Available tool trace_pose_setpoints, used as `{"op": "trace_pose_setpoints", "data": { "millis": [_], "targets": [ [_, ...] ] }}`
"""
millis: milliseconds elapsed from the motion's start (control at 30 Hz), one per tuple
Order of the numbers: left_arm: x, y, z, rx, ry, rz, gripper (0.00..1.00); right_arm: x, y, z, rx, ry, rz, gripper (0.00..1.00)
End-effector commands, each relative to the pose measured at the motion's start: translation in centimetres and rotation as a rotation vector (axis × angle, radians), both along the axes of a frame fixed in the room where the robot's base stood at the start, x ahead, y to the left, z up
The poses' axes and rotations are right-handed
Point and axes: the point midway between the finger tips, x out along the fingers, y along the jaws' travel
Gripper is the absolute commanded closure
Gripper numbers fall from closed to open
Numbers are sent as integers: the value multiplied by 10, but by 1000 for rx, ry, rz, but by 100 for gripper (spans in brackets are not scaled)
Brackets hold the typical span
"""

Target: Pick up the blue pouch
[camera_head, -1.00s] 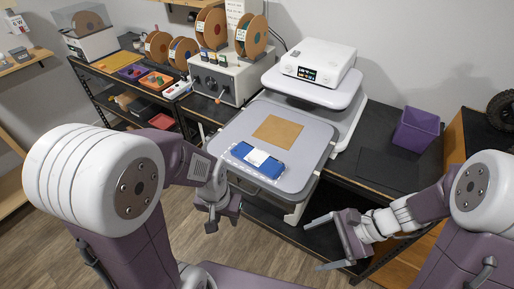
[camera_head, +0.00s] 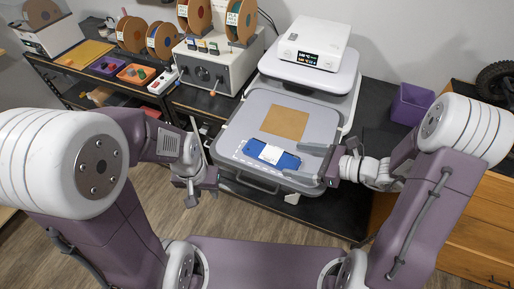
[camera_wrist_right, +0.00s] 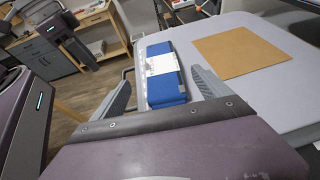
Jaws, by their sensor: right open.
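The blue pouch (camera_head: 287,160) has a white label and lies flat on the grey platform (camera_head: 313,127) of the press-like machine. My right gripper (camera_head: 292,160) is open at the pouch's right end, one finger on each side of it. In the right wrist view the pouch (camera_wrist_right: 167,90) extends away between the two spread fingers (camera_wrist_right: 162,74); I cannot tell whether they touch it. My left gripper (camera_head: 193,183) hangs left of the platform, apart from the pouch; its jaw opening is unclear.
A brown square sheet (camera_head: 285,122) lies behind the pouch. The white machine head (camera_head: 314,43) stands behind the platform. A grey control box (camera_head: 218,62) and spools are at the back left. A purple bin (camera_head: 411,104) stands at the right.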

Motion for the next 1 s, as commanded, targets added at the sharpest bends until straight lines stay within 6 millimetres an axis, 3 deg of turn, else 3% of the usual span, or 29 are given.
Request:
{"op": "trace_pose_setpoints", "data": {
  "millis": [300, 467, 733, 1000],
  "targets": [
    [0, 0, 7, 0, 0, -1, 64, 12, 30, -13, 1, 2, 3, 13],
    [0, 0, 8, 0, 0, 0, 64, 15, 35, -15, 0, 2, 1, 13],
    [0, 0, 23, 0, 0, 0, 64, 34, 71, -31, 0, 2, 5, 13],
    [0, 0, 22, 0, 0, 0, 64, 37, 76, -35, -1, 0, 0, 13]
  ]
}}
